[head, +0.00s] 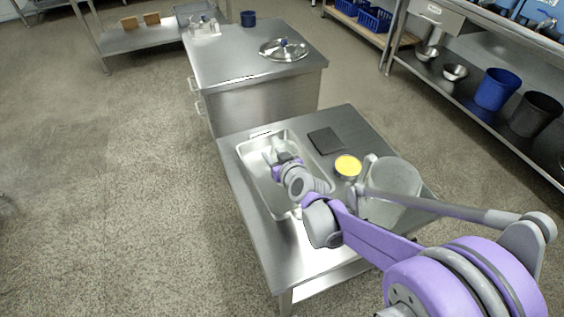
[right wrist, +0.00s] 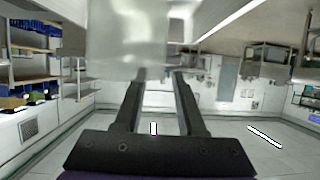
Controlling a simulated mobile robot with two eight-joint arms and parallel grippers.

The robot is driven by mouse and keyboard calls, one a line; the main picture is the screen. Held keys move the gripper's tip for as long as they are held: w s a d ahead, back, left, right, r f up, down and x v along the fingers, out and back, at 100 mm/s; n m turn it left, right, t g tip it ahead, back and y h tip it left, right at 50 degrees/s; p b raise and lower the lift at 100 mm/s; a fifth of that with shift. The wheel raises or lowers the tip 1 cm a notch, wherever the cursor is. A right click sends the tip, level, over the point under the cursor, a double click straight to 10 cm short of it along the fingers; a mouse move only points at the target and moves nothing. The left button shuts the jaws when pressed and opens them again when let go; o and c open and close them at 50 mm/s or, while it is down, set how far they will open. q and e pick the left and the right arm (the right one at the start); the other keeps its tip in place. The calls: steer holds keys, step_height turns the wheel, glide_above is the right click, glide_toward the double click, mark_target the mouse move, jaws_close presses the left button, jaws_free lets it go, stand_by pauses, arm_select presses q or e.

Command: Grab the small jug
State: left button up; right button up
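A small translucent jug (head: 277,145) shows at the upper part of the metal tray (head: 257,187), beside the end of my right arm. It is partly hidden by my right gripper (head: 276,158). In the right wrist view a pale, translucent body, seemingly the jug (right wrist: 130,40), fills the top middle, in front of the fingertips of my right gripper (right wrist: 160,75). The fingers are apart, with a clear gap between them. The tips overlap the jug's lower edge, and I cannot tell whether they touch it. My left gripper is not in view.
On the same steel table (head: 255,252) are a dark flat square (head: 326,141), a can with yellow contents (head: 347,165) and a large translucent container (head: 397,178), partly behind my arm. A steel cabinet (head: 240,62) with a round lid (head: 284,50) stands beyond. Open floor lies left.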

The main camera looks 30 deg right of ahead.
jaws_close()
stand_by(1.2)
